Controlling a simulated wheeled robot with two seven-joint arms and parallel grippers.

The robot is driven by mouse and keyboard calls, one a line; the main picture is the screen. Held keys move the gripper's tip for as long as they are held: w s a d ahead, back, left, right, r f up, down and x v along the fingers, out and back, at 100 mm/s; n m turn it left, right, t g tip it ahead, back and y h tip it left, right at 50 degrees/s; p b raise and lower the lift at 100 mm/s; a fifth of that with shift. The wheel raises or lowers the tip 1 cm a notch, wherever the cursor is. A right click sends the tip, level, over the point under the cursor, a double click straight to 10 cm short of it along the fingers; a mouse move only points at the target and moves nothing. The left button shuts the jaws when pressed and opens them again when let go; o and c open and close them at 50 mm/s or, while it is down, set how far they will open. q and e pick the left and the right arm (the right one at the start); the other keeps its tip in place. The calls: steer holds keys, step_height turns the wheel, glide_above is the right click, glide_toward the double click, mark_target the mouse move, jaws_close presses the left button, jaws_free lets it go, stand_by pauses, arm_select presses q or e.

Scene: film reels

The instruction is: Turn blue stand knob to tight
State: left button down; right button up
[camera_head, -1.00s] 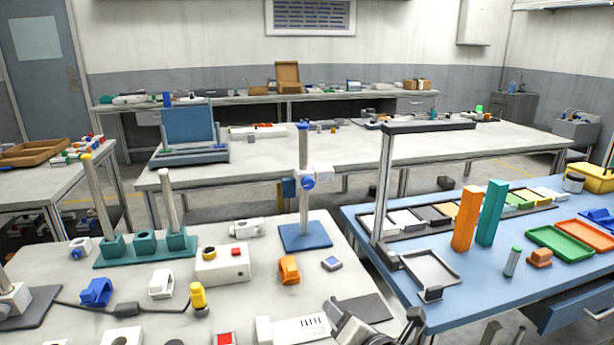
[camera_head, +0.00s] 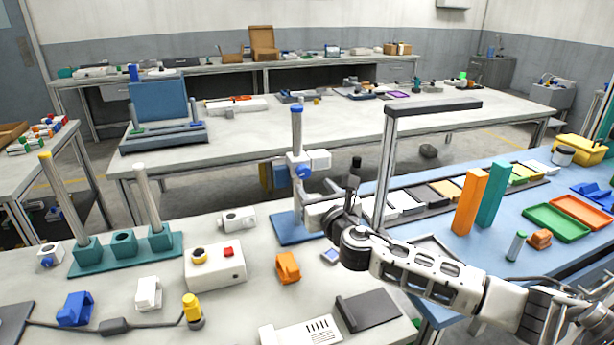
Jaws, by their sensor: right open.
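The blue stand has a flat blue base (camera_head: 287,232), an upright post with a blue top (camera_head: 297,110) and a white clamp block (camera_head: 319,159). The round blue knob (camera_head: 304,171) sits on the near face of the clamp. My right gripper (camera_head: 311,200) reaches in from the right and is open, just below the knob and in front of the post. It looks apart from the knob, though the depth gap is hard to judge. It hides part of the lower post and base. My left gripper is out of view.
A dark angled frame (camera_head: 388,150) stands close behind my right forearm. Orange (camera_head: 471,203) and teal (camera_head: 492,195) blocks stand on the blue table.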

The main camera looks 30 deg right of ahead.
mark_target(305, 175)
steer(key=x, duration=0.6)
steer(key=shift+w, duration=0.1)
steer(key=c, duration=1)
